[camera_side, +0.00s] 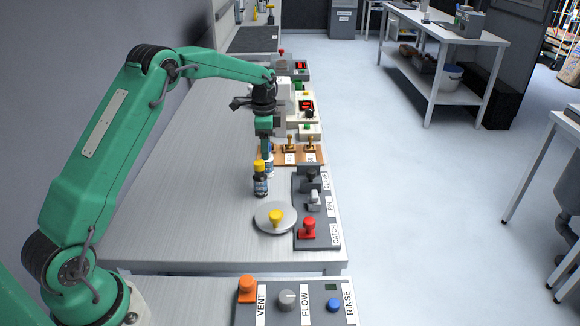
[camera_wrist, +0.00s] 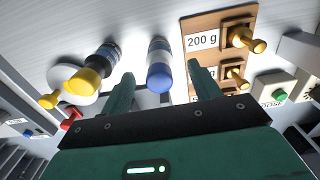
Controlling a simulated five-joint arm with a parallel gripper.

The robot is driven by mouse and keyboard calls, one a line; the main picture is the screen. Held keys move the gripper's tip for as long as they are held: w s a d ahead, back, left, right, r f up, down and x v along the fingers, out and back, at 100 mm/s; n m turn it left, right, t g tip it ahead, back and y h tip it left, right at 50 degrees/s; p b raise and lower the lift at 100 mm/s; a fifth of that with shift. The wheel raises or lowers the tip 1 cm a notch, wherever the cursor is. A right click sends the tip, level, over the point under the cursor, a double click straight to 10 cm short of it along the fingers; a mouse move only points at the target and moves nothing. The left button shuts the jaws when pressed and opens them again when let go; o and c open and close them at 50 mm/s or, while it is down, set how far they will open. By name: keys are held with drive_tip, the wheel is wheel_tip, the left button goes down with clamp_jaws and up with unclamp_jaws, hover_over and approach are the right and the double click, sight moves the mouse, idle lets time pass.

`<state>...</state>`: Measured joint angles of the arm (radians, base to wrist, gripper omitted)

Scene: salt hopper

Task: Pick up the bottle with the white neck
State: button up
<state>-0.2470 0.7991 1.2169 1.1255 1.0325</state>
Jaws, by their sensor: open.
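In the wrist view, a bottle with a blue cap and a pale white neck (camera_wrist: 160,58) stands between the lines of my two fingers, its cap toward my camera. My gripper (camera_wrist: 161,76) is open, with one finger to each side of that bottle; I cannot tell how deep the bottle is between them. In the side view, my gripper (camera_side: 267,148) points down over the bottle (camera_side: 270,166), which is partly hidden by the finger and a nearer bottle. That nearer dark bottle with a yellow cap (camera_side: 260,182) stands close by; it also shows left in the wrist view (camera_wrist: 107,55).
A round grey plate with a yellow knob (camera_side: 262,221) lies in front of the bottles. A grey panel with a red knob (camera_side: 322,222) is to the right. A wooden board with brass weights (camera_side: 313,157) lies right of my gripper. The table's left part is clear.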

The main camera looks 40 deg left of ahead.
sight(267, 163)
drive_tip(key=shift+d+f, duration=0.1)
drive_tip(key=shift+f, duration=2.55)
drive_tip(key=c, duration=1.1)
